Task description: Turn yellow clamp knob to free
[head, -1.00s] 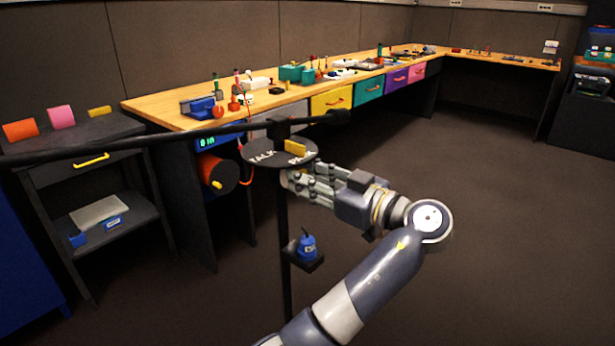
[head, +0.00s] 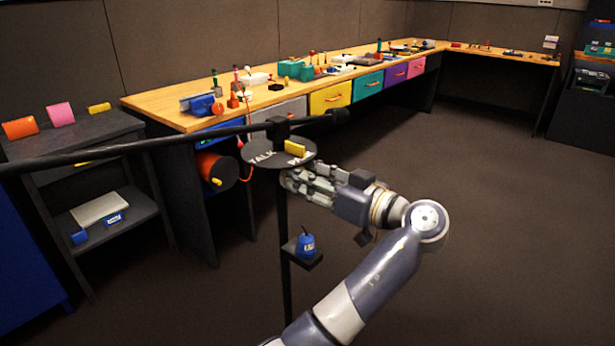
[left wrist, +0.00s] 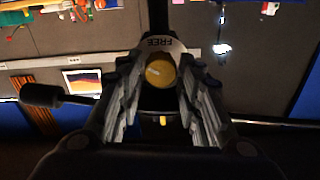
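The round yellow clamp knob (left wrist: 160,75) shows in the left wrist view, with the word FREE upside down on a pale label (left wrist: 162,44) above it. My left gripper (left wrist: 158,72) is open, with one finger on each side of the knob and apparent gaps between. In the head view the left gripper (head: 288,180) is at the black stand's post, just under its round disc (head: 262,156). The disc carries TALK, a second partly hidden word and a yellow pointer block (head: 295,148). The clamp knob itself cannot be made out in the head view. My right gripper is not in view.
A long black boom (head: 150,142) crosses above the disc, ending in a dark tip (head: 338,117). A small shelf on the post holds a blue item (head: 306,245). A workbench (head: 160,105) with coloured drawers stands behind. The floor at right is clear.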

